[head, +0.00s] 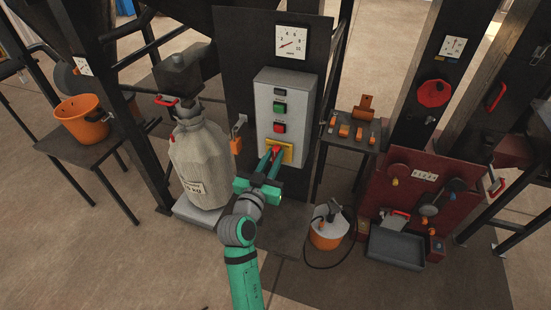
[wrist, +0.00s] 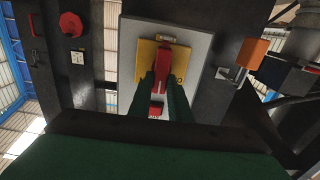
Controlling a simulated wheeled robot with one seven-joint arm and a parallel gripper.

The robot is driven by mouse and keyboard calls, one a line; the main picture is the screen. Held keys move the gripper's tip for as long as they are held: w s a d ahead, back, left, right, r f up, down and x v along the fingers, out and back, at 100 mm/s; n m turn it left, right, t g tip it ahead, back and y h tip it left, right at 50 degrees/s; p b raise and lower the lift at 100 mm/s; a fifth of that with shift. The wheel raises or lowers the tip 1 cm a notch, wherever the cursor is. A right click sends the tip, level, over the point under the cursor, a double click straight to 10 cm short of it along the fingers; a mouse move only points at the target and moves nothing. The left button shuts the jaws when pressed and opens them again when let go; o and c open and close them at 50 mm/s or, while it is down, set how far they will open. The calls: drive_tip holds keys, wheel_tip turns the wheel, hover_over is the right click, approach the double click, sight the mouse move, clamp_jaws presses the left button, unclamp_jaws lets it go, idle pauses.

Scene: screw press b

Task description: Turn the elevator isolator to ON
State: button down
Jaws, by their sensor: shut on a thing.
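The isolator is a red handle (wrist: 166,59) on a yellow plate (wrist: 147,51), low on the grey control box (head: 290,85). In the head view the yellow plate (head: 288,154) is partly covered by my fingers. My gripper (head: 272,157) reaches it from below and in front. In the wrist view my gripper (wrist: 162,82) has its two green fingers on either side of the red handle, shut on it. The handle lies in line with my fingers in that view. Plate markings are too small to read, so I cannot tell which position the handle points to.
Above the isolator are a red button (head: 279,127) and a green button (head: 280,107). A large sack (head: 200,165) stands close on the left. An orange-based can (head: 326,232) stands on the floor to the right.

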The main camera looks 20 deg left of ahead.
drive_tip(key=shift+w+d, duration=0.15)
idle(0.4)
drive_tip(key=c, duration=1.6)
unclamp_jaws()
drive_tip(key=shift+d, duration=0.15)
drive_tip(key=shift+c, duration=0.2)
drive_tip(key=shift+a, duration=0.2)
drive_tip(key=s, duration=1.1)
drive_tip(key=shift+a, duration=0.25)
